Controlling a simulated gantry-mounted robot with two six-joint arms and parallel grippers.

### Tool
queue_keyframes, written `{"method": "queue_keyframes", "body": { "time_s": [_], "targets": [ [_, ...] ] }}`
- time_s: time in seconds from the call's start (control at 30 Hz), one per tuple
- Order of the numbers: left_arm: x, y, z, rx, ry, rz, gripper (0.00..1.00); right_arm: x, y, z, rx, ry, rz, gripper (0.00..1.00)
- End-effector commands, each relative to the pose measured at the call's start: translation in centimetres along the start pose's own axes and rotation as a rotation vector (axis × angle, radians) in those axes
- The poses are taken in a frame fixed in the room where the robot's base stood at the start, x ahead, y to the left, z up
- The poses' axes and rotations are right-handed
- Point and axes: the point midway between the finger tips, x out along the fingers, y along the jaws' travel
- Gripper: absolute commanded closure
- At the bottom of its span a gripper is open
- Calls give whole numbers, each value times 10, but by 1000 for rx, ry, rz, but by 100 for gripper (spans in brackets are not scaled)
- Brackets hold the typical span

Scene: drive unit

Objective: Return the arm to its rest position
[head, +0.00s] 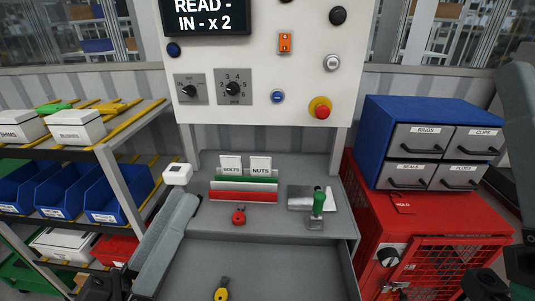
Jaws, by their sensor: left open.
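My left arm shows as a grey link at the lower left, slanting across the left edge of the grey workbench (260,260). My left gripper (103,285) is a dark shape at the bottom edge, partly cut off, beside the lower shelf; it is open, and nothing shows held in it. Part of my right arm stands along the right edge of the head view; its gripper cannot be made out.
A shelf with blue bins (118,200) stands left. A red cabinet (425,220) with blue drawers (415,112) stands right.

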Motion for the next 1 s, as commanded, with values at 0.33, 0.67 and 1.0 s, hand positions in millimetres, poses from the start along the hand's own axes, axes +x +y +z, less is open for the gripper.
{"method": "queue_keyframes", "body": {
  "time_s": [0.33, 0.67, 1.0],
  "targets": [
    [23, 63, -172, 768, 357, -219, 53, 11, 0, -10, 0, 0, 0, 50],
    [100, 117, -270, 841, 336, -265, 53, 115, 0, -106, 0, 0, 0, 50],
    [192, 191, -390, 839, 335, -265, 53, 239, 1, -220, 0, 0, 0, 50]
  ]
}}
